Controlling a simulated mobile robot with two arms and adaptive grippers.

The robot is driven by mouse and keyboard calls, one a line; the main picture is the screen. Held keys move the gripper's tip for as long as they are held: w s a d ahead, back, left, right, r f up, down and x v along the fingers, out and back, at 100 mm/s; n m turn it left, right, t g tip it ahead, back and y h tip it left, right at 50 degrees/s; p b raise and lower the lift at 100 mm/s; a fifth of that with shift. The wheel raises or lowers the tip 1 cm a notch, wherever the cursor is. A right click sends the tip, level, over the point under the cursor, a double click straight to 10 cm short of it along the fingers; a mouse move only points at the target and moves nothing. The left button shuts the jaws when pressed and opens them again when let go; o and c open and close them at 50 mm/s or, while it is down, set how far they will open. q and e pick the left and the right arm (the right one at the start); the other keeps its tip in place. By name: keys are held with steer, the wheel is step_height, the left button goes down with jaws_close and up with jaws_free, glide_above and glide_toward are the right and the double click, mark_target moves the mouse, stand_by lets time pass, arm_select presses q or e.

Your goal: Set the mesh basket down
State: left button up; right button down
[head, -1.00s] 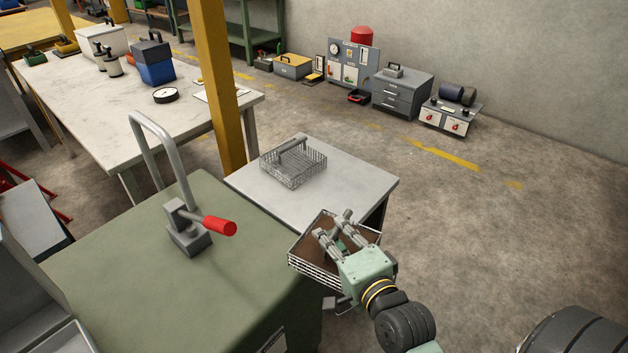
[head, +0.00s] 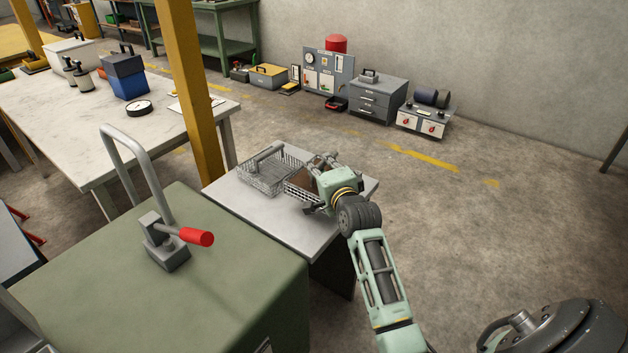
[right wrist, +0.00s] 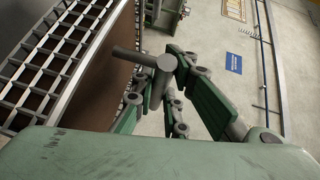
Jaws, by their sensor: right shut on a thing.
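The brown-lined mesh basket (head: 299,184) is over the right part of the small grey-topped table (head: 238,208), close beside another wire basket. My right gripper (head: 322,166) is over it, partly hiding it. In the right wrist view the basket's grid wall (right wrist: 62,62) and brown inside fill the left side. There the gripper's green fingers (right wrist: 165,95) are closed around its grey bar handle (right wrist: 145,60). I cannot tell whether the basket's underside touches the table. My left gripper is not in view.
The grey wire basket (head: 268,170) with a bar handle stands on the table's back left. The table's front is bare. A yellow post (head: 192,90) rises behind it. A green cabinet (head: 190,285) with a red-handled lever (head: 197,237) stands in front at left.

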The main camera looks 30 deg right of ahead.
steer(key=shift+w+f, duration=0.35)
steer(key=shift+w, duration=0.4)
steer(key=shift+w+f, duration=0.3)
steer(key=shift+w, duration=0.15)
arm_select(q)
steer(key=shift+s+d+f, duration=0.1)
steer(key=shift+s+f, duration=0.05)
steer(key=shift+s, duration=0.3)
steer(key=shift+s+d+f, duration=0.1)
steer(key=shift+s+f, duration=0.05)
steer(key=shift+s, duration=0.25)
arm_select(e)
steer(key=shift+f, duration=1.95)
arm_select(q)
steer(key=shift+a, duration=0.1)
arm_select(e)
steer(key=shift+f, duration=0.1)
steer(key=c, duration=1.8)
jaws_free()
steer(key=shift+f, duration=0.1)
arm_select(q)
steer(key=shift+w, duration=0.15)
arm_select(e)
steer(key=shift+o, duration=0.3)
